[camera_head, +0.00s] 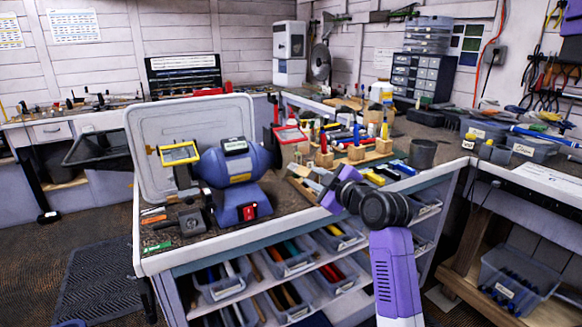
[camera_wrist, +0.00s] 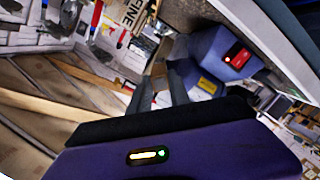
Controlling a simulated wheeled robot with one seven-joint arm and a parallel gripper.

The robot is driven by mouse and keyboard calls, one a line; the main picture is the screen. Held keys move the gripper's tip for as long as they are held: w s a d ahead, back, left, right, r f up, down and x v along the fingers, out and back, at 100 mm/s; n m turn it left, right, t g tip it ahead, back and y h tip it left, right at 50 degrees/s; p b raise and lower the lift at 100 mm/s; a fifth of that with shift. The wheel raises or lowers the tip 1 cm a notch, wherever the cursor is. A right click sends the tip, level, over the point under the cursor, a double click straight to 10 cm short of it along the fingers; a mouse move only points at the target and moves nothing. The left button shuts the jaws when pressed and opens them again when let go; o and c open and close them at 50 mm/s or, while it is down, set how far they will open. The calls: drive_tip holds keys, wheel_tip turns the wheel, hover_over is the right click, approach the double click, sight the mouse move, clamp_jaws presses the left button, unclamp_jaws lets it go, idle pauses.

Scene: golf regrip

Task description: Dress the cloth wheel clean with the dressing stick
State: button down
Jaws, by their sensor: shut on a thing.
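I cannot clearly make out the cloth wheel's face. My gripper (camera_head: 322,190) is over the bench, right of the grinder. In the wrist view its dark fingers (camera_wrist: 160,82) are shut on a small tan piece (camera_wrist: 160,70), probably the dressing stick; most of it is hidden. The grinder's blue base (camera_wrist: 222,48) with its red switch shows beyond the fingers.
Wooden racks (camera_head: 355,152) with upright tools stand behind my gripper. A grey cup (camera_head: 422,153) stands to their right. A large grey panel (camera_head: 160,125) rises behind the grinder. Small tools lie at the bench's front left. Bins of tools (camera_head: 290,256) fill the shelves below.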

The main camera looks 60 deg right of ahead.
drive_tip(key=shift+w+d, duration=0.2)
drive_tip(key=shift+w, duration=0.05)
idle(0.5)
drive_tip(key=shift+s+d, duration=0.3)
idle(2.5)
drive_tip(key=shift+w+a, duration=0.3)
drive_tip(key=shift+w, duration=0.05)
idle(0.6)
drive_tip(key=shift+s+d, duration=0.25)
drive_tip(key=shift+d, duration=0.1)
idle(0.6)
drive_tip(key=shift+s+a, duration=0.1)
drive_tip(key=shift+s, duration=0.05)
drive_tip(key=shift+f+v, duration=0.15)
drive_tip(key=shift+v, duration=0.65)
drive_tip(key=shift+f+v, duration=0.1)
drive_tip(key=shift+v, duration=0.65)
drive_tip(key=f+v, duration=0.1)
drive_tip(key=v, duration=0.5)
drive_tip(key=shift+a, duration=0.2)
